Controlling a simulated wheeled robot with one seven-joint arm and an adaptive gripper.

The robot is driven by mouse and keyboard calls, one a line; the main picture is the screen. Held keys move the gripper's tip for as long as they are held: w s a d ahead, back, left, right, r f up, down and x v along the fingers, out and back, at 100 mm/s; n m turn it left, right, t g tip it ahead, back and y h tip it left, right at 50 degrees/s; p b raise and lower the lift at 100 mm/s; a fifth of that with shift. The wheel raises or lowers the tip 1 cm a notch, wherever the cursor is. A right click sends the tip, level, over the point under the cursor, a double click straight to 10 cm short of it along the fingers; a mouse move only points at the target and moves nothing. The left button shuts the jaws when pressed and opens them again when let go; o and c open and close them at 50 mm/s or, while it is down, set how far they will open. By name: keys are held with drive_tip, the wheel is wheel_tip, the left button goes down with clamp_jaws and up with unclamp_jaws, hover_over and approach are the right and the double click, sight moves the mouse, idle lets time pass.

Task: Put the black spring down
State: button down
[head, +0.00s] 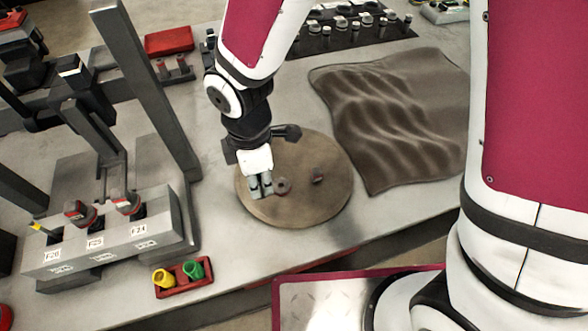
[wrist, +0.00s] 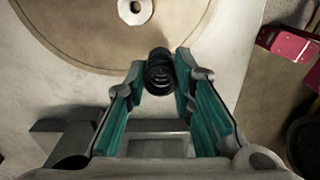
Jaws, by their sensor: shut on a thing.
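My gripper (head: 261,190) hangs down over the left side of a round brown disc (head: 310,208) on the bench. In the wrist view its teal-padded fingers (wrist: 159,78) are shut on the black spring (wrist: 159,72), which sits between the fingertips with its coils showing. In the wrist view the spring appears close to the disc's edge (wrist: 85,35). Whether it touches the surface beneath cannot be told. In the head view I cannot make the spring out at the fingers.
A small ring (head: 283,186) and another small part (head: 318,175) lie on the disc. A crumpled brown cloth (head: 395,110) is at right. A grey labelled block (head: 110,245) and a red tray with yellow and green cups (head: 181,289) are at left. The disc's front part is clear.

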drive_tip(key=shift+s+d+f, duration=0.15)
drive_tip(key=shift+s+d, duration=0.05)
drive_tip(key=shift+s, duration=0.2)
drive_tip(key=shift+w+d, duration=0.15)
drive_tip(key=shift+w, duration=0.15)
drive_tip(key=w+d, duration=0.1)
drive_tip(key=w, duration=0.3)
drive_tip(key=w+d+f+p, duration=0.1)
drive_tip(key=w+d, duration=0.1)
drive_tip(key=w, duration=0.3)
drive_tip(key=w+d, duration=0.2)
drive_tip(key=w, duration=0.2)
drive_tip(key=shift+w+d+f, duration=0.2)
drive_tip(key=shift+w+f, duration=0.05)
drive_tip(key=shift+w, duration=0.15)
drive_tip(key=shift+w+f+p, duration=0.1)
drive_tip(key=shift+f+p, duration=0.6)
drive_tip(key=shift+f, duration=1.05)
drive_tip(key=shift+f, duration=0.1)
drive_tip(key=c, duration=1.4)
unclamp_jaws()
drive_tip(key=shift+f, duration=0.1)
drive_tip(key=shift+o, duration=0.2)
